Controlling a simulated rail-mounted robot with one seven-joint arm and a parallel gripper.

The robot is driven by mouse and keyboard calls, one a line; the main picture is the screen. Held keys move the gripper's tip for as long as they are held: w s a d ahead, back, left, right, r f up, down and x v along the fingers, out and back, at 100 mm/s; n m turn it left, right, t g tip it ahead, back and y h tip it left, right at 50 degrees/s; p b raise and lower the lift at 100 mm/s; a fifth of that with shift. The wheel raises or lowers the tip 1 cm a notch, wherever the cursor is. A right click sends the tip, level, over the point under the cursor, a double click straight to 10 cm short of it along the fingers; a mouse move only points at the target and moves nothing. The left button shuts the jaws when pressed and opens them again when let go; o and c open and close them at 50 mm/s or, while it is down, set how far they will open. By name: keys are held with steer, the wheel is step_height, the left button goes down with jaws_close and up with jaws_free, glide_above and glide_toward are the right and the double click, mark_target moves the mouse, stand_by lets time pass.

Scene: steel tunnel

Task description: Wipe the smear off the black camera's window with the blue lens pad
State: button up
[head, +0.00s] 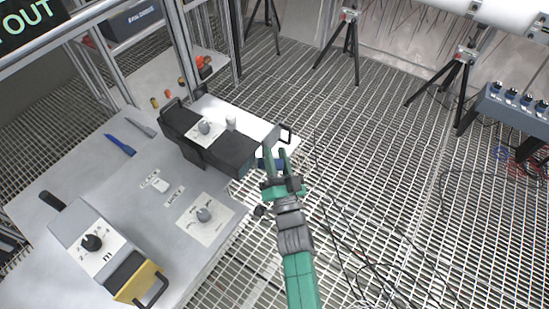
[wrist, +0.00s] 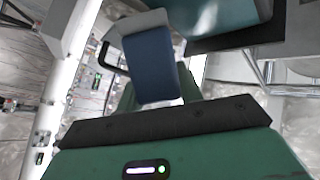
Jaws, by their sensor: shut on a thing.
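The black camera (head: 232,150) is a long dark box on the grey bench, its right end facing my gripper (head: 276,160). My gripper is shut on the blue lens pad (head: 263,163), just off that end. In the wrist view the pad (wrist: 150,62), blue with a grey backing, stands between the green fingers. A teal glassy window (wrist: 238,12) in a dark frame shows at the top of the wrist view, with a pale patch on its left part. The pad appears close beside the window; I cannot tell whether they touch.
A grey and yellow unit (head: 105,250) with a black handle stands at the bench's near left. A blue pen-like item (head: 120,145) lies behind it. A dial plate (head: 204,217) is near the bench edge (head: 215,262). Tripods and cables stand on the grating to the right.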

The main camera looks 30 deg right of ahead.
steer(key=shift+s+a, duration=0.3)
steer(key=shift+a, duration=0.3)
steer(key=shift+s+a, duration=0.3)
steer(key=shift+a, duration=0.25)
steer(key=s+a, duration=0.1)
steer(key=a, duration=0.1)
steer(key=s+a+b, duration=0.1)
steer(key=shift+a, duration=0.35)
steer(key=s+d+p, duration=0.3)
steer(key=s, duration=0.2)
steer(key=shift+s+p, duration=0.15)
steer(key=shift+p, duration=0.25)
